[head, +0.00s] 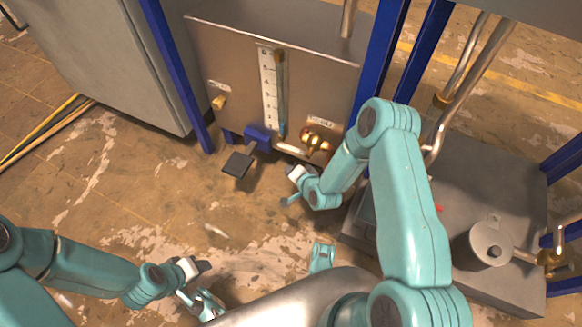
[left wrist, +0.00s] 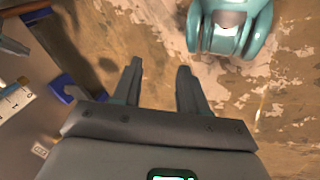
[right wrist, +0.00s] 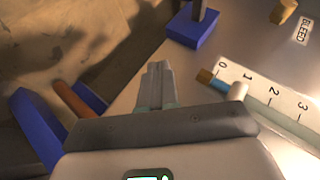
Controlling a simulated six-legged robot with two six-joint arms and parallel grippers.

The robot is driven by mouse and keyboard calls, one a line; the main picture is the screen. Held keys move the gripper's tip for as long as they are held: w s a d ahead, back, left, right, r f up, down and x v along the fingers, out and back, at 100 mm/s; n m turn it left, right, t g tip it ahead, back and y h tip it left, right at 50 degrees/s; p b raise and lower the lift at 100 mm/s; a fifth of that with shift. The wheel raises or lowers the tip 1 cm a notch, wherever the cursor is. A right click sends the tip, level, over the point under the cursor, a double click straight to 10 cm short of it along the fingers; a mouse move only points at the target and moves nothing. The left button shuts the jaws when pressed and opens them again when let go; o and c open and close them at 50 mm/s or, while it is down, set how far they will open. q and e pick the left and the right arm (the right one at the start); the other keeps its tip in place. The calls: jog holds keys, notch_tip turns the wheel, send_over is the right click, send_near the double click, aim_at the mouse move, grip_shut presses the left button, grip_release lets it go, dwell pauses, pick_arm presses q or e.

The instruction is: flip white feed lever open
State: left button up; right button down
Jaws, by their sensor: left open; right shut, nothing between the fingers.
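The white feed lever (head: 291,148) sticks out leftward from a brass valve (head: 316,143) low on the metal panel, just below the foot of the scale.
A white scale (head: 268,90) with a tube runs up the panel (head: 225,65). A brass bleed knob (head: 218,103) is at left. A blue bracket with a dark plate (head: 238,164) juts out low. Blue posts (head: 178,70) flank the panel. A grey canister (head: 490,240) stands at right.

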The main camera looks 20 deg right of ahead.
pick_arm(q)
jog(key=shift+s+d+r+g+p, duration=0.1)
jog(key=shift+s+r+g+p, duration=0.1)
jog(key=shift+s+r+p, duration=0.4)
jog(key=shift+s+d+r+g+p, duration=0.1)
jog(key=shift+s+r+g+p, duration=0.1)
jog(key=shift+s+r+p, duration=0.4)
pick_arm(e)
jog(key=s+d+f, duration=0.1)
jog(key=s+f, duration=0.1)
jog(key=s, duration=0.5)
jog(key=shift+s+d+f, duration=0.25)
jog(key=shift+d+f, duration=0.05)
pick_arm(q)
jog(key=shift+w+r, duration=0.15)
jog(key=shift+w, duration=0.15)
